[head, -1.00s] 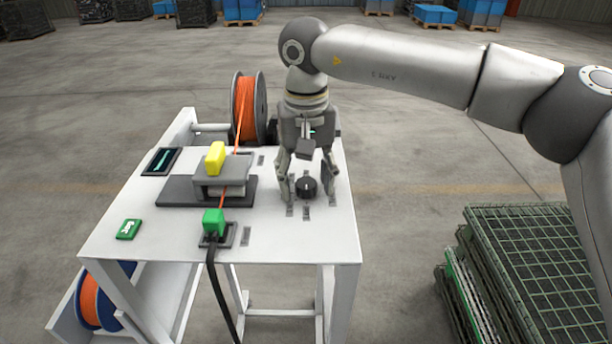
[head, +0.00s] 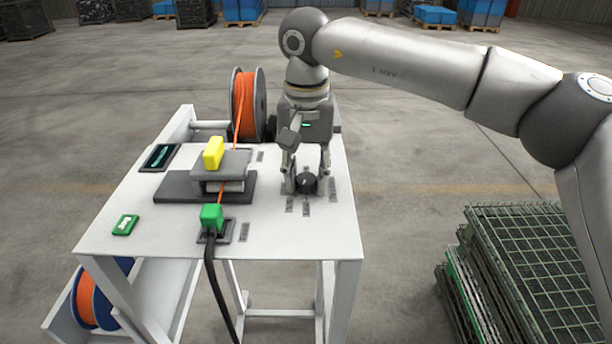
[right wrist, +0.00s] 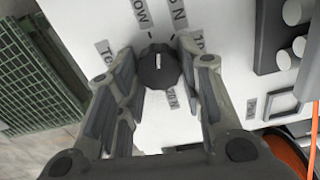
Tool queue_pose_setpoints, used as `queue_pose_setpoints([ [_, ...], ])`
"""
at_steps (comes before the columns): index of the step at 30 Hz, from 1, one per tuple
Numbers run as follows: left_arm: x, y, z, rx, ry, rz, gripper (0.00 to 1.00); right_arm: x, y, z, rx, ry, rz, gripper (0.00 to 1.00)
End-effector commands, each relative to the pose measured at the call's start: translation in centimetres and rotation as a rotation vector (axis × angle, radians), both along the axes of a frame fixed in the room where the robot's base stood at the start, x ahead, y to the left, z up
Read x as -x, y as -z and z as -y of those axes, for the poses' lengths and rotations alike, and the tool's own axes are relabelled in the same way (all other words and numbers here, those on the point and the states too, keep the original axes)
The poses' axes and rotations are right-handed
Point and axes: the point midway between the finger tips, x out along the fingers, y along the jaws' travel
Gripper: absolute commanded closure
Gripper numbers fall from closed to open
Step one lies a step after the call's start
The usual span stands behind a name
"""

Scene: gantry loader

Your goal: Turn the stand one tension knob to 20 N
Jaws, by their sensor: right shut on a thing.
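The stand's black tension knob (head: 306,183) sits on the white table top near its right side. My right gripper (head: 307,178) points down over it, shut on it with a finger on each side. In the right wrist view the round ridged knob (right wrist: 158,66) has a short white pointer line, and my right gripper's fingers (right wrist: 157,70) flank it. Grey labels surround the knob; one ending in "N" (right wrist: 179,18) is partly cut off at the top, and another label (right wrist: 170,97) lies below the knob. My left gripper is out of view.
A grey block with a yellow piece (head: 213,154) stands left of the knob. A green connector (head: 211,217) with a black cable is in front. An orange cable spool (head: 247,104) stands behind. Green mesh crates (head: 530,260) are on the floor at right.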

Motion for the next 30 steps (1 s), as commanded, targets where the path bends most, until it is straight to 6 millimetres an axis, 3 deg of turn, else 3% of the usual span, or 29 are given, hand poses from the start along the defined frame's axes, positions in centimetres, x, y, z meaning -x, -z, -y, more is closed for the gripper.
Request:
queue_pose_setpoints([
  [30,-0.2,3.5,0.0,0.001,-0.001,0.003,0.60,0.2,0.0,0.2,-0.002,0.964,0.002,0.89],
])
